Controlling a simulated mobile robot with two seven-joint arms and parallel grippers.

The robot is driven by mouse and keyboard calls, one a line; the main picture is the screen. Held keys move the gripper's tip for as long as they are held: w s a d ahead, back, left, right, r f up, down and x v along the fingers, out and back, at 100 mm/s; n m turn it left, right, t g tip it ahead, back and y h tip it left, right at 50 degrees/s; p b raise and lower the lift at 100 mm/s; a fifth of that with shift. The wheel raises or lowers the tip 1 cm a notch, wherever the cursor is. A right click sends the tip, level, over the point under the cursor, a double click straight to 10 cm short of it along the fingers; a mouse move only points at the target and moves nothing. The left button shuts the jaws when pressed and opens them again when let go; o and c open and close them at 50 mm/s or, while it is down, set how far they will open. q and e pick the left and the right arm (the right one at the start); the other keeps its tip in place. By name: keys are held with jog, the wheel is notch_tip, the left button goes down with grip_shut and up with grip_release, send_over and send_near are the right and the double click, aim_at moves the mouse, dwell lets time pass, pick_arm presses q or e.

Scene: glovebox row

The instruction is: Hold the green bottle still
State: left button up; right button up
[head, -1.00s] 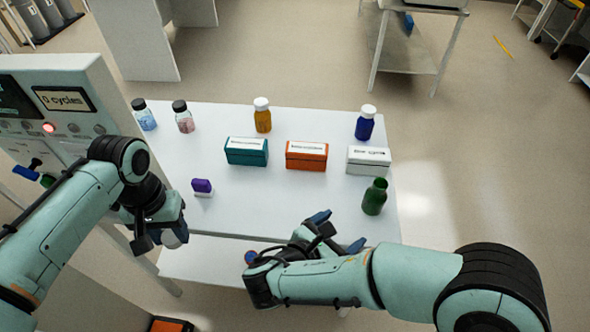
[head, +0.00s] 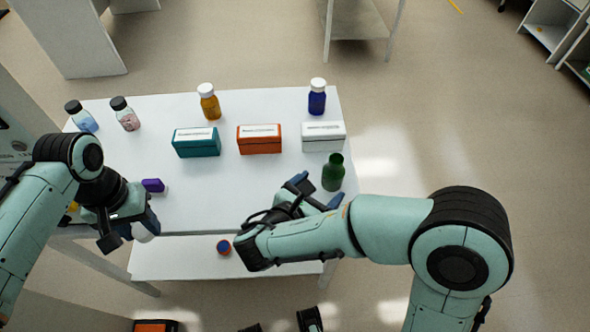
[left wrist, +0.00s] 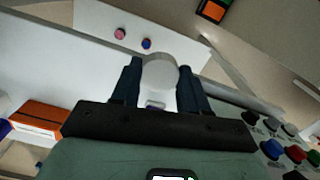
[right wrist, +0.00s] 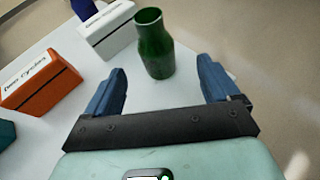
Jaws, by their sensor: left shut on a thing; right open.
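The green bottle (head: 333,172) stands upright and uncapped near the right edge of the white table. My right gripper (head: 317,190) is open just in front of it, at its lower left in the head view. In the right wrist view the green bottle (right wrist: 154,45) stands a little beyond the open fingers (right wrist: 163,88), roughly between their lines but not gripped. My left gripper (head: 140,232) is at the table's front left, shut on a white round-topped thing (left wrist: 160,73), which shows between its fingers in the left wrist view.
White (head: 323,136), orange (head: 259,139) and teal (head: 196,142) boxes stand behind. A blue bottle (head: 317,97), an amber bottle (head: 208,101) and two black-capped jars (head: 125,114) line the back. A purple-topped thing (head: 153,185) lies near my left gripper. The table middle is clear.

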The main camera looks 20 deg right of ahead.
aim_at(328, 176)
jog(key=shift+x, duration=1.75)
jog(key=x, duration=0.5)
jog(key=shift+w+r+b, duration=0.1)
jog(key=shift+w+b, duration=0.2)
jog(key=c, duration=1.1)
